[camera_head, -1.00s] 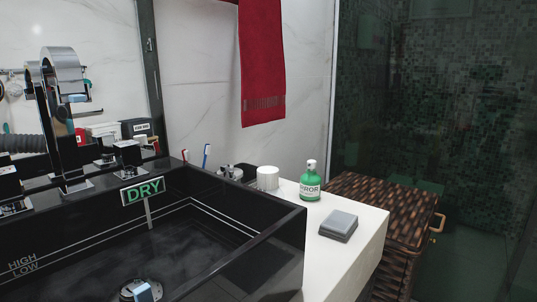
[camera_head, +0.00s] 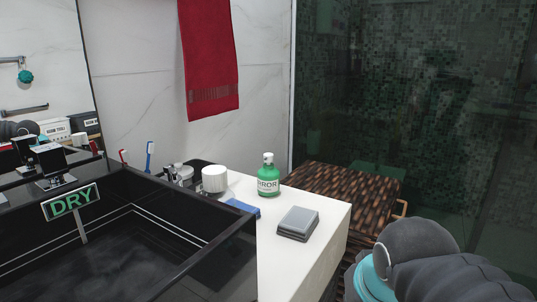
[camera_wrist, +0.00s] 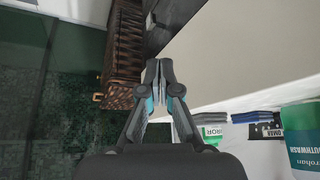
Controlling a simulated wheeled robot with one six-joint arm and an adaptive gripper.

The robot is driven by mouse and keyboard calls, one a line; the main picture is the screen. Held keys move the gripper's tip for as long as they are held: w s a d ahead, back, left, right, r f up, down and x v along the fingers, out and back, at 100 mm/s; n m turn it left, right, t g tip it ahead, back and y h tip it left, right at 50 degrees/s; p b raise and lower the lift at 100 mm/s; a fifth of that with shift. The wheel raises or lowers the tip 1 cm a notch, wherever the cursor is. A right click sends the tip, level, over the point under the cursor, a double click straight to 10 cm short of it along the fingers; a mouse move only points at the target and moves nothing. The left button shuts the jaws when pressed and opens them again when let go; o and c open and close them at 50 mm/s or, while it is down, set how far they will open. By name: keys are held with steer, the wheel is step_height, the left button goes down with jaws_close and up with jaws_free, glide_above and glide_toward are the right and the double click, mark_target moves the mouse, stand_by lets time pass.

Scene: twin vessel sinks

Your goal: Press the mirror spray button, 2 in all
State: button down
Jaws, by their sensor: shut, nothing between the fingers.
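The mirror spray (camera_head: 268,178) is a green bottle with a white pump top, the button (camera_head: 268,157), and a partly readable label. It stands upright on the white counter near the back, in the head view. My gripper (camera_wrist: 159,68) shows in the wrist view with its fingertips together and nothing between them. In the head view only my arm shows, at the lower right, apart from the bottle; the fingertips are out of that picture. I cannot make out the bottle's button in the wrist view.
The black sink (camera_head: 130,235) with a DRY sign (camera_head: 71,202) is at left. A wicker basket (camera_head: 345,190) stands behind. The wrist view shows labelled packages (camera_wrist: 300,135).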

steer(key=w+a+r+m+t, duration=0.1)
steer(key=w+a+r+m, duration=0.1)
steer(key=w+r, duration=0.65)
steer(key=w+a+r+m, duration=0.2)
steer(key=w+a+r, duration=0.1)
steer(key=w+r, duration=0.6)
step_height(320, 180, up, 8)
steer(key=m+t, duration=0.2)
steer(key=m, duration=0.2)
glide_above(269, 155)
steer(key=shift+w+p, duration=0.15)
steer(key=shift+p, duration=0.15)
steer(key=shift+f, duration=0.1)
step_height(269, 155, down, 8)
steer(key=b, duration=0.7)
steer(key=shift+r+b, duration=0.2)
steer(key=shift+b, duration=0.2)
steer(key=shift+f+b, duration=0.35)
steer(key=shift+f, duration=0.1)
steer(key=shift+f, duration=0.1)
steer(key=shift+f, duration=0.3)
